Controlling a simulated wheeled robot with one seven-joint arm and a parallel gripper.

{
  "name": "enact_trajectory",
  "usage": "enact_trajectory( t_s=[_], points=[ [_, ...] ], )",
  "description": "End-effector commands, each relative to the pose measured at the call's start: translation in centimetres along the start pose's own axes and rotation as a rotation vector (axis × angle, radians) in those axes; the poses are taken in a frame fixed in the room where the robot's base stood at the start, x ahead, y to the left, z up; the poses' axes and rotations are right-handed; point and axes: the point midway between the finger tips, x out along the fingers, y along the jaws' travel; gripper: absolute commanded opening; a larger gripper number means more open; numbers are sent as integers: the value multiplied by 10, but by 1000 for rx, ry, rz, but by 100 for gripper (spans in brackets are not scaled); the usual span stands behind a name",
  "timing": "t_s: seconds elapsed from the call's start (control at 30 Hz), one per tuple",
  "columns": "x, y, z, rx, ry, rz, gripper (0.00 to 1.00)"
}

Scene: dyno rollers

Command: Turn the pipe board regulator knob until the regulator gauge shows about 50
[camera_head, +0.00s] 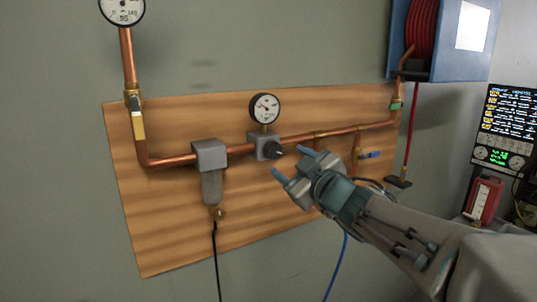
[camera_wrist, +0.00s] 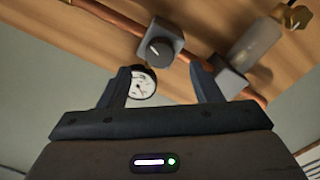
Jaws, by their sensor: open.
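The regulator is a grey block (camera_head: 264,146) on the wooden pipe board (camera_head: 270,190), with a dark round knob (camera_head: 277,150) on its front. Its white gauge (camera_head: 264,108) stands just above it; the needle reading is too small to tell. My gripper (camera_head: 290,163) is open and empty, in front of the board and just right of and below the knob. In the wrist view the knob (camera_wrist: 159,49) shows beyond the fingertips, roughly between them and apart from them. The gauge (camera_wrist: 142,84) shows there beside the left finger and is partly hidden by it.
A copper pipe (camera_head: 350,130) runs along the board. A grey filter block (camera_head: 209,155) hangs left of the regulator. A yellow-handled valve (camera_head: 136,118) is at far left, a blue-handled valve (camera_head: 370,155) at right. A red hose reel (camera_head: 423,30) is at upper right.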

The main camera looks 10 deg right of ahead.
Motion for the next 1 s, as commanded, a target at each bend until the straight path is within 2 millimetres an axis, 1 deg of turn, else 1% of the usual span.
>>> enact_trajectory(
  t_s=[0.03,0.2,0.4,0.6,1.0],
  points=[
    [-12,2,-3,0,1,2,58],
    [-45,2,-4,1,0,2,58],
    [-73,2,-2,0,-1,1,58],
    [-84,0,0,0,-1,-1,58],
    [-84,0,1,0,-1,0,58]
  ],
)
